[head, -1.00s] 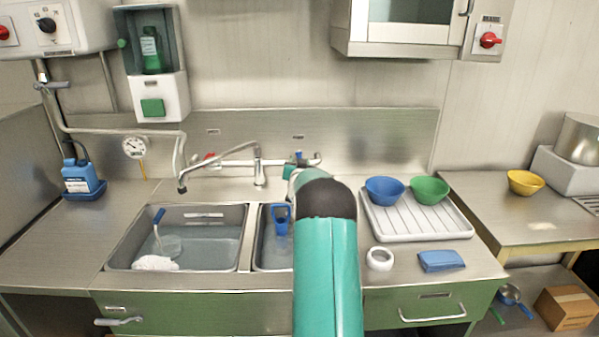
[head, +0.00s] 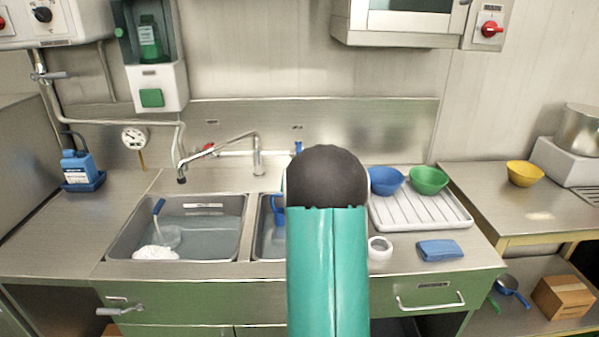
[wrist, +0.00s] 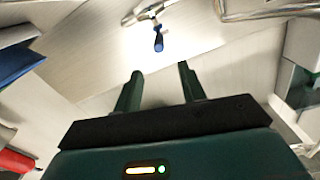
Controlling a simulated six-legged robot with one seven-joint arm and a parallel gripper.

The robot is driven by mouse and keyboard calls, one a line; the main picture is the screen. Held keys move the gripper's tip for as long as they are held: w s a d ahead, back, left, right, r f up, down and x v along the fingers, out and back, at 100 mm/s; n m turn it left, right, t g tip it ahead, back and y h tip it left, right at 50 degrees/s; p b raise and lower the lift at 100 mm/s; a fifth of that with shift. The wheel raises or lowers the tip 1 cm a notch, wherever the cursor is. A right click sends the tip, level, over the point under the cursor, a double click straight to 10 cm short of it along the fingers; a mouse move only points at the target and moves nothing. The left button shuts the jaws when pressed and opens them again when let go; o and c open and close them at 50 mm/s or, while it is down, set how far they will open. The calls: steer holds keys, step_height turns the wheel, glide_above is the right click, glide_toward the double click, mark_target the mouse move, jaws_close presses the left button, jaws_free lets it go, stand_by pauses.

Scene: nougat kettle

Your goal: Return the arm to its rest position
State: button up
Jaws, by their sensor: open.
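My arm, teal with a dark rounded joint, stands in the middle of the head view, in front of the sink's right basin (head: 267,240). It hides my gripper there. In the wrist view my gripper (wrist: 160,72) shows two dark green fingers, apart, with nothing between them. Beyond the fingertips is a small blue-handled fitting (wrist: 158,40) on a metal pipe, clear of the fingers.
A left basin (head: 117,240) holds water and a blue-handled tool. A faucet (head: 258,160) stands behind it.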

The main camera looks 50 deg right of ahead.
stand_by(0.4)
steer(key=w+a+r+n+y, duration=0.2)
steer(key=a+r, duration=0.1)
steer(key=a, duration=0.4)
steer(key=w+a+r+n+y, duration=0.1)
steer(key=w+a+r+y, duration=0.15)
steer(key=a, duration=0.45)
steer(key=s+a+r+n+y, duration=0.1)
steer(key=s+a+n+y, duration=0.1)
steer(key=a, duration=0.7)
steer(key=s+a+r+n+y, duration=0.1)
steer(key=a+r+n+y, duration=0.15)
steer(key=a, duration=0.75)
steer(key=s+a+f+n+g+y, duration=0.2)
steer(key=s+a+g, duration=0.1)
steer(key=s+a, duration=0.7)
steer(key=s+a+f+n+g+y, duration=0.2)
steer(key=s+a+g, duration=0.1)
steer(key=s+a, duration=0.8)
steer(key=shift+s+n+y, duration=0.35)
steer(key=shift+s+y, duration=0.05)
steer(key=shift+s, duration=0.75)
steer(key=shift+c, duration=0.5)
steer(key=shift+d, duration=0.25)
